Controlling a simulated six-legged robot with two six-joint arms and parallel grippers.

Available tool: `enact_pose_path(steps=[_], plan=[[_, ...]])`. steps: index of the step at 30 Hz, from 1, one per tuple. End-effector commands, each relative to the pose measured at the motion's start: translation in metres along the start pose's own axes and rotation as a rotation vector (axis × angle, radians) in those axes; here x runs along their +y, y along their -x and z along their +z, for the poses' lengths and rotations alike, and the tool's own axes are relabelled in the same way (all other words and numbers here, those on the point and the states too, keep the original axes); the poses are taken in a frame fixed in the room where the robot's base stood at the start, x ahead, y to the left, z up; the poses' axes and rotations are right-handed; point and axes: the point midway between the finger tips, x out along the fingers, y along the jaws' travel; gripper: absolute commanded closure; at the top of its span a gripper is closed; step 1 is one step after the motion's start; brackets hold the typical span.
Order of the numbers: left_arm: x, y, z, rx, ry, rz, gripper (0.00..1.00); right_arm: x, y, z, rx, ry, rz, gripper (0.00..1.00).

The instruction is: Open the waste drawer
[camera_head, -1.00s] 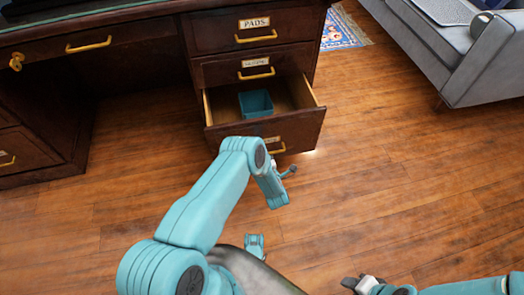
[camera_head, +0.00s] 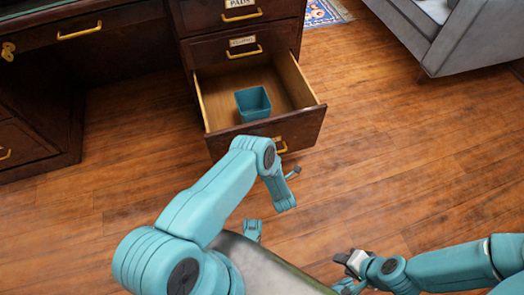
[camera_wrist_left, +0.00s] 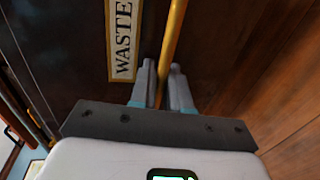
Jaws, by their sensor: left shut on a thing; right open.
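The waste drawer (camera_head: 305,118) is the lowest drawer of the dark wood desk and stands well out from it. A teal bin (camera_head: 253,104) sits inside. The drawer's label reads WASTE (camera_wrist_left: 123,42) in the left wrist view. My left gripper (camera_wrist_left: 166,88) is shut on the drawer's brass handle (camera_wrist_left: 174,38), with one finger on each side of it. In the head view my left arm hides part of the drawer front, and the handle (camera_head: 282,148) shows just beyond it. My right gripper (camera_head: 346,260) is open and empty, low over the floor at the bottom right.
The PADS drawer (camera_head: 270,12) and another labelled drawer (camera_head: 225,50) above are shut. A grey sofa (camera_head: 460,40) stands at the upper right, near a patterned rug (camera_head: 325,12). The wood floor (camera_head: 400,150) right of the drawer is clear.

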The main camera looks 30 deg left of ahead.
Motion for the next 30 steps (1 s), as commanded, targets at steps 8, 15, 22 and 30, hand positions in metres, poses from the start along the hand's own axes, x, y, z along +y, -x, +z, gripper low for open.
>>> enact_pose_path(steps=[8,15,22,30], plan=[[0.0009,0.0022,0.0015,0.003,0.002,0.004,1.00,-0.0003,0.0004,0.0002,0.000,0.001,0.000,0.57],[0.0005,0.0033,0.0010,0.003,0.001,0.004,0.70,-0.0003,0.0004,0.0001,0.000,0.000,0.000,0.57],[-0.0002,0.0041,-0.0002,0.003,0.000,0.002,0.70,-0.0002,0.0004,0.0001,0.000,0.000,0.000,0.57],[0.0007,0.0024,0.0006,0.003,0.000,0.002,0.70,0.0003,-0.0010,0.0000,0.000,0.000,0.000,0.57]])
